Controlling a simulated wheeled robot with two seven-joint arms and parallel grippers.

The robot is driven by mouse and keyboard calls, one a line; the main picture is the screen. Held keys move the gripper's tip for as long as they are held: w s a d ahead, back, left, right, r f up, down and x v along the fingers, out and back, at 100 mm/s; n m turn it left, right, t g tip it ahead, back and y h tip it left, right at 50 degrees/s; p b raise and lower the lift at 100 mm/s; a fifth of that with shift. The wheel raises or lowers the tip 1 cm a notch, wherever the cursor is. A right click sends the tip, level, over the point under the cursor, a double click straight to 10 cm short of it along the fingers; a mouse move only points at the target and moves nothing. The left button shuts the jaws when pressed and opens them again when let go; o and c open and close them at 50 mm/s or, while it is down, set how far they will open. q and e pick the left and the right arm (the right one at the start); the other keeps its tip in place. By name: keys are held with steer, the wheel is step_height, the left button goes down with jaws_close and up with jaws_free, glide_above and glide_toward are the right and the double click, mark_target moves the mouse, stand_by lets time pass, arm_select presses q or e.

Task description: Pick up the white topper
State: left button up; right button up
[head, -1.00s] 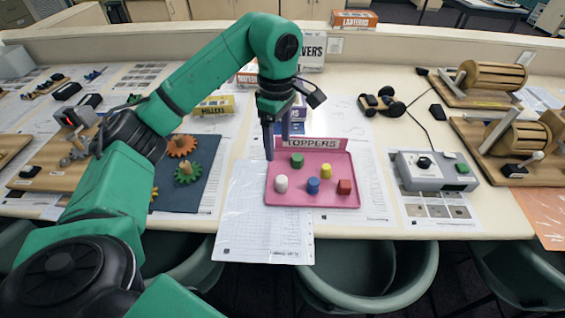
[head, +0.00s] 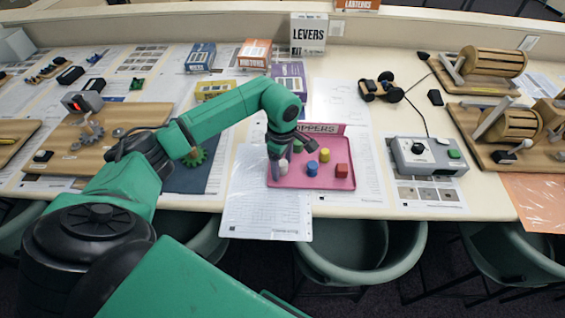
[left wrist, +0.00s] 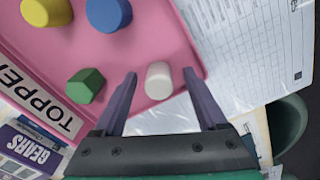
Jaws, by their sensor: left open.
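The white topper (left wrist: 158,81) is a short cylinder standing near the edge of the pink tray (head: 325,183). In the left wrist view it lies between the two purple fingers of my left gripper (left wrist: 159,74), near their tips, with a gap on each side. In the head view the left gripper (head: 279,168) is low over the tray's left side, and the white topper (head: 284,167) is partly hidden behind it. My left gripper is open. My right gripper is not in view.
Green (left wrist: 85,86), blue (left wrist: 108,13), yellow (left wrist: 46,10) and red (head: 342,170) toppers stand on the same tray. A grey control box (head: 428,155) is at the right. A paper sheet (head: 262,210) lies before the tray.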

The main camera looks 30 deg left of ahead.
arm_select(q)
jaws_close()
